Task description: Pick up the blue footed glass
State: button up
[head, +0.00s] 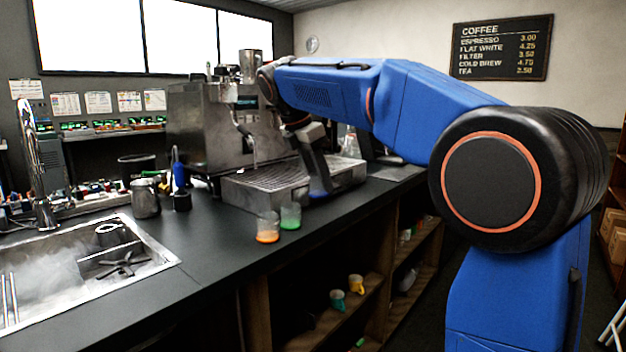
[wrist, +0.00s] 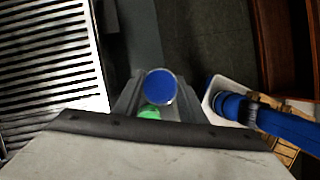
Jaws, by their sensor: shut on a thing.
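The blue footed glass (wrist: 161,86) shows in the wrist view as a round blue shape between the two grey fingers. My gripper (wrist: 158,98) is shut on it. A green glass (head: 290,216) and an orange glass (head: 267,230) stand side by side on the counter edge, left of my gripper. A green patch (wrist: 149,112) shows just below the blue glass in the wrist view.
The espresso machine (head: 205,130) and its slatted drip tray (head: 265,182) stand behind my gripper. A metal jug (head: 145,199) and a sink (head: 75,265) are to the left. Open shelves below hold a teal cup (head: 337,299) and a yellow cup (head: 356,284).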

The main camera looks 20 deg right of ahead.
jog(key=s+d, duration=0.9)
jog(key=s, duration=0.5)
jog(key=shift+d, duration=0.25)
